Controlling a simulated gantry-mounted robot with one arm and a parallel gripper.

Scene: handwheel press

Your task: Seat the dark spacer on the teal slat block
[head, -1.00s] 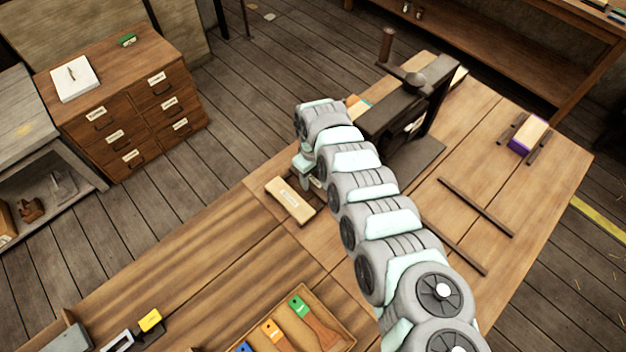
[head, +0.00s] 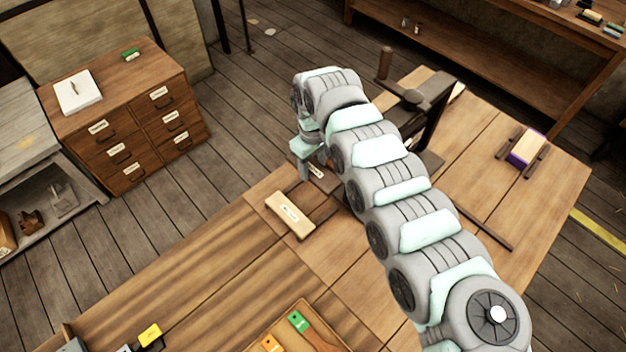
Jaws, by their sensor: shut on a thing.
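My gripper (head: 313,166) points down at the left end of my arm, above the bench beside the press. It is shut on a dark brown piece with a pale label, apparently the dark spacer (head: 325,180). My wrist and arm cover part of it. I cannot make out the teal slat block; my arm hides part of the bench and press. Whether the spacer touches anything below is unclear.
The handwheel press (head: 432,100) stands behind my arm. A pale labelled wooden block (head: 290,215) lies at front left of my gripper, near dark rails. A purple-sided block (head: 527,148) sits between rails at right. A tool tray (head: 305,340) is at the front.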

